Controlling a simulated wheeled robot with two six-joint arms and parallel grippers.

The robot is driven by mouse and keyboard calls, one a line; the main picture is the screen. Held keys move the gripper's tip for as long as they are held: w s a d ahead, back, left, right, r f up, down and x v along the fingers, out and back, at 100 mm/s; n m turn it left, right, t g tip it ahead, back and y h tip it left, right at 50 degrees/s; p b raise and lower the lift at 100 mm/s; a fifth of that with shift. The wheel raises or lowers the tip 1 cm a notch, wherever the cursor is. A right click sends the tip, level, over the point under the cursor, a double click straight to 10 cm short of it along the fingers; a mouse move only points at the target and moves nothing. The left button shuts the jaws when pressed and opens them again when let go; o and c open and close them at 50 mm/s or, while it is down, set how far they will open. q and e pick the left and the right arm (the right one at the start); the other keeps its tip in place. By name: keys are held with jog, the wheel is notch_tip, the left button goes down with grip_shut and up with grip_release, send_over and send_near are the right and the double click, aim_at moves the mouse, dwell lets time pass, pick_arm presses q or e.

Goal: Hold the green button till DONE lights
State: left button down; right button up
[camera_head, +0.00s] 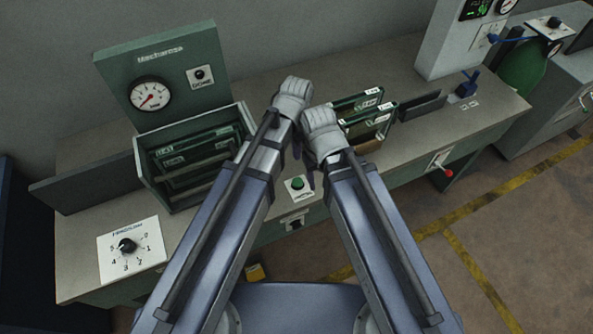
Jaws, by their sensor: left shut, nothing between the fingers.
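The green button (298,184) sits on a small white plate at the bench's front edge and stands clear in view. The DONE lamp (199,75) is a dark round lens on a white plate on the green panel; it looks unlit. My left gripper (297,150) is shut and empty, a little above the button in the picture, partly hidden between my two wrists. I cannot tell its height over the bench. My right wrist (321,132) is beside it; its fingers are mostly hidden. I see no finger clearly touching the button.
A gauge (150,94) is on the green panel, above an open green box (195,155) holding frames. A numbered dial (127,245) is at front left. Green frames (368,122) stand right of my wrists. A blue lever (467,85) and red-knobbed handle (447,172) are farther right.

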aim_at(297, 181)
pick_arm(q)
jog(key=shift+w+d+r, duration=0.1)
jog(key=shift+w, duration=0.1)
dwell(0.3)
notch_tip(297, 181, down, 14)
jog(key=b, duration=1.4)
